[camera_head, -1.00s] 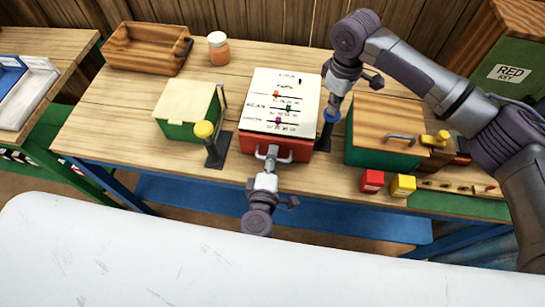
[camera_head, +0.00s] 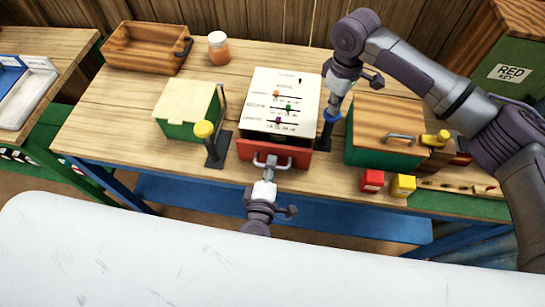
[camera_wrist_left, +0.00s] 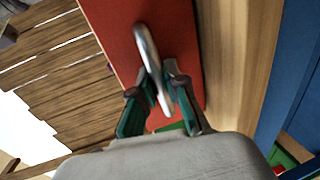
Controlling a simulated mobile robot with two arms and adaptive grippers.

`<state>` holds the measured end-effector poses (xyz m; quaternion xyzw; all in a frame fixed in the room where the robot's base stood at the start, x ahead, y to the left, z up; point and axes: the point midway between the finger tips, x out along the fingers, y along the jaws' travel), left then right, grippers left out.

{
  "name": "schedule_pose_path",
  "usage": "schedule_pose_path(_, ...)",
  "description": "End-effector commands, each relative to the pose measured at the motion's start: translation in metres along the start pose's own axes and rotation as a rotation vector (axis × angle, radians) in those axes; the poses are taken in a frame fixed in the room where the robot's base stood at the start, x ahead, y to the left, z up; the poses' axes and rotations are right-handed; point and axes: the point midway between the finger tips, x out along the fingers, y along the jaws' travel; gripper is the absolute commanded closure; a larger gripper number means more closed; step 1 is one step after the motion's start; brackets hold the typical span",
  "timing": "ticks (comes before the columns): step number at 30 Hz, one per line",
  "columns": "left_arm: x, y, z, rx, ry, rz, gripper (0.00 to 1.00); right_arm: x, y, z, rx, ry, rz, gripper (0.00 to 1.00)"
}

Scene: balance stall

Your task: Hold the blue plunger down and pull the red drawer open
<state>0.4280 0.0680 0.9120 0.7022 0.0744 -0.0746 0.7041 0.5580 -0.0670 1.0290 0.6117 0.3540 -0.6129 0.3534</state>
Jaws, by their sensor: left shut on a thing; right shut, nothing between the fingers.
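The red drawer (camera_head: 298,157) sits low in the box with the white slider panel (camera_head: 283,90) on top. A dark gap shows between the panel's front edge and the drawer front, so the drawer is partly out. My left gripper (camera_head: 268,168) is shut on its metal handle. In the left wrist view, the fingers (camera_wrist_left: 160,88) close around the silver handle (camera_wrist_left: 147,48) against the red front (camera_wrist_left: 112,32). The blue plunger (camera_head: 331,116) stands right of the box. My right gripper (camera_head: 334,104) is shut and empty, its tips on the plunger's top; how far it is pressed is unclear.
A yellow-topped plunger (camera_head: 204,130) and a green box with a cream lid (camera_head: 187,100) stand left. A wooden-lidded green box (camera_head: 386,125) is close on the right. Red (camera_head: 372,181) and yellow (camera_head: 403,185) blocks sit near the front edge. A wooden tray (camera_head: 130,57) is at the back.

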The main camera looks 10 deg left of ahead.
Motion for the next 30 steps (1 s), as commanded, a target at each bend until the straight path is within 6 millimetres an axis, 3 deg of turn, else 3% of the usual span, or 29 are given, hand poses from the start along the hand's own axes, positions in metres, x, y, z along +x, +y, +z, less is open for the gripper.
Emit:
schedule_pose_path(3, -0.035, -0.011, -0.001, 0.005, -0.001, -0.009, 1.0, 0.001, 0.001, 0.0, 0.001, -0.001, 0.001, 1.0)
schedule_pose_path(9, -0.076, -0.019, 0.0, 0.003, -0.001, -0.007, 1.0, 0.001, 0.0, 0.0, 0.001, -0.001, 0.0, 1.0)
schedule_pose_path(13, -0.085, -0.02, 0.0, 0.001, -0.001, -0.004, 1.0, 0.001, 0.0, 0.001, 0.001, -0.002, 0.0, 1.0)
schedule_pose_path(21, -0.086, -0.02, 0.0, 0.0, 0.0, -0.003, 1.0, 0.001, 0.0, 0.001, 0.0, -0.002, 0.0, 1.0)
schedule_pose_path(22, -0.085, -0.02, 0.0, 0.0, 0.0, -0.003, 0.86, 0.001, 0.0, 0.001, 0.0, -0.002, 0.0, 1.0)
schedule_pose_path(26, -0.085, -0.019, 0.0, 0.0, 0.0, -0.003, 0.64, 0.001, 0.0, 0.001, 0.0, -0.002, 0.0, 1.0)
schedule_pose_path(30, -0.085, -0.019, 0.0, 0.0, 0.0, -0.002, 0.61, 0.001, 0.0, 0.0, 0.0, -0.001, 0.0, 1.0)
